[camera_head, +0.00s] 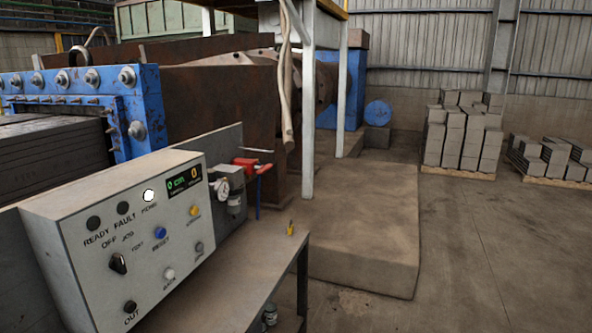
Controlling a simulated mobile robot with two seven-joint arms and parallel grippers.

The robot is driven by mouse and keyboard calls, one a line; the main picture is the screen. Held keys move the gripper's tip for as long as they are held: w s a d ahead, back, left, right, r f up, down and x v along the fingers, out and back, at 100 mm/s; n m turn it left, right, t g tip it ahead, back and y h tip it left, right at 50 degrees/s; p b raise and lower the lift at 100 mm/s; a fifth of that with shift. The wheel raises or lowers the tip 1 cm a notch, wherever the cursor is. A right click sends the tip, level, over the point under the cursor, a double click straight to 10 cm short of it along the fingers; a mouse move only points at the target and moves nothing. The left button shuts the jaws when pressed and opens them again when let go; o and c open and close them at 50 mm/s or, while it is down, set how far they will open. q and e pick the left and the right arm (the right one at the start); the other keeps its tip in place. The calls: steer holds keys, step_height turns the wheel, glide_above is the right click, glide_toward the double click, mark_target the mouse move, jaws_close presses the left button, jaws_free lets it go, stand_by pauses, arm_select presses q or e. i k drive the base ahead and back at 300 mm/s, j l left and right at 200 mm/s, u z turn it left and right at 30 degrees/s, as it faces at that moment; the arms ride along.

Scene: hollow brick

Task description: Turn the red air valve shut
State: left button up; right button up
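The red air valve (246,165) is small in the head view, behind the right end of the grey control box (130,240). Its red part lies roughly level beside a pipe. A second reddish piece (265,168) sits just right of it, above a blue hose (258,198). A round white gauge (221,188) and a small grey fitting (235,203) are in front of it. I cannot tell the valve's exact position. Neither of my grippers shows in this view.
The box stands on a metal bench (240,280) with a small yellow object (290,229) near its right edge. A blue press (140,110) stands behind. A low concrete block (370,240) lies to the right. Brick stacks (465,135) stand far off. Floor at right is clear.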

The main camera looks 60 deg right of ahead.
mark_target(261, 169)
steer(key=z, duration=1.6)
steer(key=l+u, duration=0.1)
steer(key=u, duration=0.25)
steer(key=i+l+u, duration=0.15)
steer(key=u, duration=0.2)
steer(key=l+u, duration=0.1)
steer(key=u, duration=0.25)
steer(key=l+u, duration=0.3)
steer(key=l, duration=0.15)
steer(key=i+l+u, duration=0.1)
steer(key=l+u, duration=0.15)
steer(key=l, duration=0.2)
steer(key=l+u, duration=0.15)
steer(key=l, duration=0.8)
steer(key=k+l+u, duration=0.2)
steer(key=l, duration=0.7)
steer(key=i+l, duration=0.05)
steer(key=i, duration=0.05)
